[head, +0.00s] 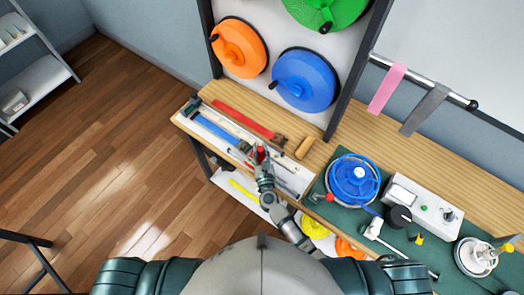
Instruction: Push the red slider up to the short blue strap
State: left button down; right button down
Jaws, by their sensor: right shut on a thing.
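My right gripper (261,152) is over the tool tray on the bench, reaching in from below. It is shut on a small red piece (260,155), which looks like the red slider; the fingers hide part of it. A blue strip (214,130) lies in the tray, up and left of the gripper, and looks like the short blue strap. Its lower right end comes close to the fingers; I cannot tell whether it touches the red piece. A longer red strip (243,118) lies behind it. My left gripper is not in view.
The white tray (186,118) also holds several thin tools. A wooden block (304,148) lies behind the gripper. To the right are a blue reel (353,180), a red-knobbed lever (328,197) and a control box (425,205). Orange (240,47) and blue discs (305,80) hang behind.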

jog(key=shift+w+a+b, duration=0.4)
jog(key=shift+w+a, duration=0.3)
jog(key=shift+a, duration=0.25)
jog(key=shift+s, duration=0.1)
jog(key=c, duration=0.9)
grip_release()
jog(key=shift+a, duration=0.1)
jog(key=s, duration=0.4)
jog(key=s+d, duration=0.1)
jog(key=s, duration=0.2)
jog(key=s+d, duration=0.1)
jog(key=s, duration=0.3)
jog(key=shift+s, duration=0.3)
jog(key=shift+f, duration=0.1)
